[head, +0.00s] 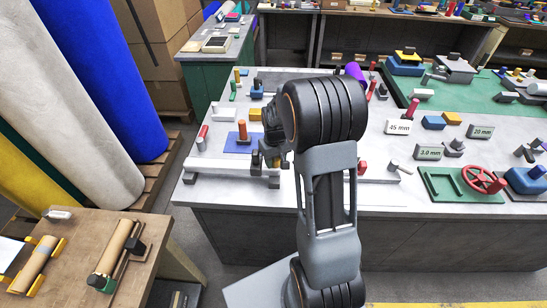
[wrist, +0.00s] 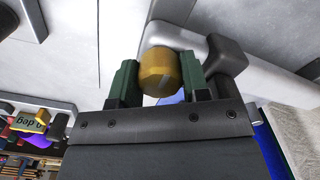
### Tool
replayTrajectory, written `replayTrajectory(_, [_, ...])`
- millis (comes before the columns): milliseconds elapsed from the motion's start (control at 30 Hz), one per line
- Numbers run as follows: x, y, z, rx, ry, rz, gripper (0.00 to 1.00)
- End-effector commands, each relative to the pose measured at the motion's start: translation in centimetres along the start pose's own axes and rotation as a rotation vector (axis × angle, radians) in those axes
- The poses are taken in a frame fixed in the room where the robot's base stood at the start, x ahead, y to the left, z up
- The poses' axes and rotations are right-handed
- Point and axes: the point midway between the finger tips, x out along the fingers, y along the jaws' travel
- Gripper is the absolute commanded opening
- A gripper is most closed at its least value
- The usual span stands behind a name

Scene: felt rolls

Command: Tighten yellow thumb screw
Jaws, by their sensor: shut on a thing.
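The yellow thumb screw (wrist: 159,66) shows in the wrist view as a rounded yellow knob between the green fingertips of my gripper (wrist: 158,80). My gripper is shut on it, with one fingertip on each side. A light grey fixture with a dark grey handle (wrist: 226,54) lies right behind the knob. In the head view my gripper (head: 270,155) is low over the front left of the grey workbench, at the right end of a white rail fixture (head: 220,168). My arm hides most of the screw's surroundings there.
A blue plate with an orange post (head: 242,132) stands just left of my gripper. Size signs such as "45 mm" (head: 398,127), a red handwheel (head: 480,180) and several clamps lie to the right. Large felt rolls (head: 85,100) stand at the left.

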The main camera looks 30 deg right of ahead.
Motion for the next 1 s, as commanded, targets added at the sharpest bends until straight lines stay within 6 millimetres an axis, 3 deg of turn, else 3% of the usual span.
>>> replayTrajectory(167, [0.04, 0.01, -0.01, 0.104, 0.001, 0.0, 0.09])
replayTrajectory(533, [0.09, 0.05, 0.01, 0.594, 0.001, 0.0, 0.09])
replayTrajectory(1000, [0.16, 0.04, 0.09, 0.673, -0.002, 0.0, 0.09])
